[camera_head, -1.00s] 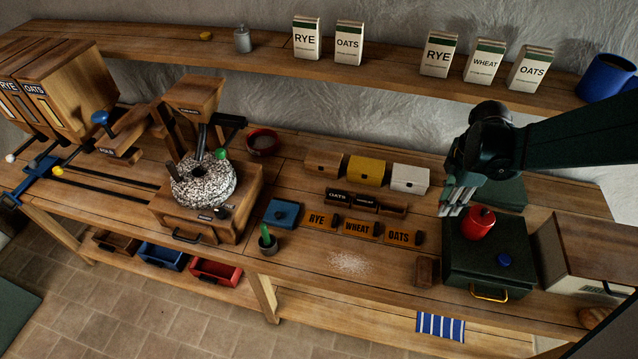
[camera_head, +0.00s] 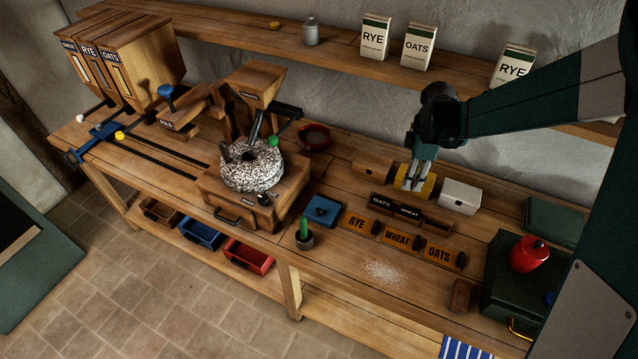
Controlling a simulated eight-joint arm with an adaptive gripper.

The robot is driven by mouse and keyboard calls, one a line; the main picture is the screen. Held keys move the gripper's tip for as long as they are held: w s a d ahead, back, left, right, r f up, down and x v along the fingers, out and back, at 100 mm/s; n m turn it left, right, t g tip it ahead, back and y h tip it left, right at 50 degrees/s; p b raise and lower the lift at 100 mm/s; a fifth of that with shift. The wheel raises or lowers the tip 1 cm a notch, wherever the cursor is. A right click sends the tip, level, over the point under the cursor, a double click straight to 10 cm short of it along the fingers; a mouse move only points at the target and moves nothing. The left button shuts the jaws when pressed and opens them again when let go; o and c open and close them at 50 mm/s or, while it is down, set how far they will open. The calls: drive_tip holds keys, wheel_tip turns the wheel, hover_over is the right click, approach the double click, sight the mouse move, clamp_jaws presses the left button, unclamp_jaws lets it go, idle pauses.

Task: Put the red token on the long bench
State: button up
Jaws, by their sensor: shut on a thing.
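I cannot make out a red token in this view. My gripper (camera_head: 414,188) points down at the yellow box (camera_head: 428,189) in the row at the back of the long bench (camera_head: 345,300). Its fingers overlap the yellow box in the picture, and I cannot tell whether they touch it. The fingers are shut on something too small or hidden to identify. The long bench runs across the view, with its right end cut off by my arm.
A wooden box (camera_head: 372,171) and a white box (camera_head: 460,196) flank the yellow one. A red lidded pot (camera_head: 529,254) stands on a dark green case (camera_head: 500,292). A millstone (camera_head: 252,170) is at centre left. Bare bench lies around the pale spilled grains (camera_head: 383,271).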

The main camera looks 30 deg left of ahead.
drive_tip(key=b, duration=0.1)
hover_over(347, 192)
wheel_tip(347, 192, down, 4)
drive_tip(key=shift+f, duration=0.15)
drive_tip(key=shift+f, duration=0.15)
drive_tip(key=shift+f, duration=3)
drive_tip(key=shift+f, duration=1.85)
drive_tip(key=shift+f+b, duration=0.2)
drive_tip(key=shift+b, duration=0.15)
drive_tip(key=o, duration=0.7)
drive_tip(key=shift+r, duration=0.2)
